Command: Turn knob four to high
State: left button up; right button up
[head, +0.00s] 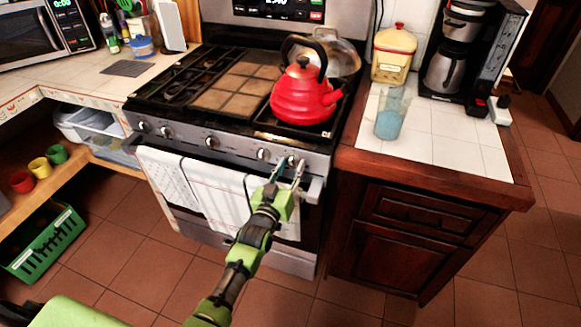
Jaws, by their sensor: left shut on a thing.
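The stove (190,135) has a row of round knobs along its steel front panel. The rightmost knob (290,161) is between the fingers of my left gripper (289,165), which is shut on it. The fingers partly hide this knob, so I cannot read its setting. Another knob (263,154) is just left of the gripper, uncovered. More knobs (211,142) are farther left along the panel. My right gripper is not in view.
A red kettle (304,98) stands on the right burners above the gripper. Towels (215,190) hang on the oven handle just below the panel. To the right, a counter (440,150) holds a glass (391,112) and a coffee maker (455,55).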

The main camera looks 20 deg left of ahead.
pick_arm(q)
jog(key=n, duration=0.6)
jog(key=shift+n, duration=0.4)
dwell(0.4)
jog(key=o, duration=1.1)
jog(key=s, duration=1.2)
jog(key=shift+a, duration=0.25)
